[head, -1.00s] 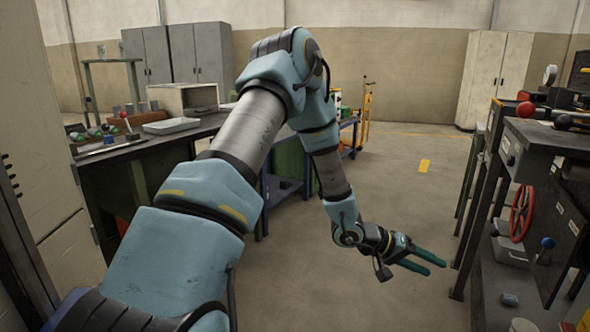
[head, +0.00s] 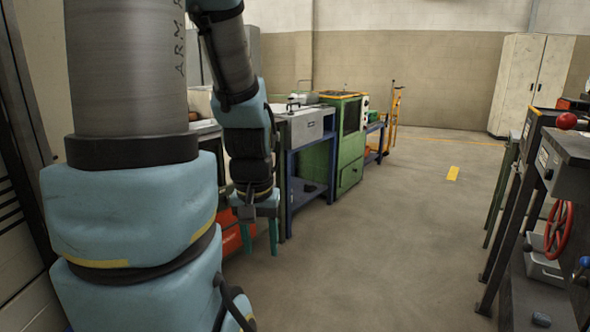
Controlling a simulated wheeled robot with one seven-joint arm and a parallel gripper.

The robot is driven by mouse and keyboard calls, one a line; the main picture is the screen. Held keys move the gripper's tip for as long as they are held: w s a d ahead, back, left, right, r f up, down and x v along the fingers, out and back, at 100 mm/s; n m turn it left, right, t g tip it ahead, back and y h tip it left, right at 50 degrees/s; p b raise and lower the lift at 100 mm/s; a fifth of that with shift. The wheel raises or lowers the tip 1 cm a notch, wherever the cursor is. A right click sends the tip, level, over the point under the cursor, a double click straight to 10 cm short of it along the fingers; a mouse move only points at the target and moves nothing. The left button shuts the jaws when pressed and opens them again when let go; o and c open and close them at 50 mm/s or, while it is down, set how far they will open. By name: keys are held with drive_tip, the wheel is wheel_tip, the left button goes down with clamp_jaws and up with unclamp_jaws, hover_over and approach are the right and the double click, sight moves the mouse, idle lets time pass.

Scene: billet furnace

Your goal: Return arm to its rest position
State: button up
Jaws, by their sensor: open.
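My arm stands folded at the left of the head view, its upper part running up out of the picture. The forearm comes back down, and my gripper (head: 261,237) hangs from it with its fingers pointing at the floor. The two teal fingers are apart with nothing between them. My gripper is in front of the blue-legged bench and the red-orange item low behind it. The arm hides much of the workbench on the left.
A green machine (head: 346,143) and a bench with blue legs (head: 287,190) stand behind my gripper. At the right is a dark machine stand with a red handwheel (head: 558,230). A cream cabinet (head: 531,84) stands at the back right. The floor (head: 400,240) between is clear.

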wheel_tip(320, 180, up, 13)
drive_tip(key=p, duration=1.1)
drive_tip(key=shift+w+f, duration=0.2)
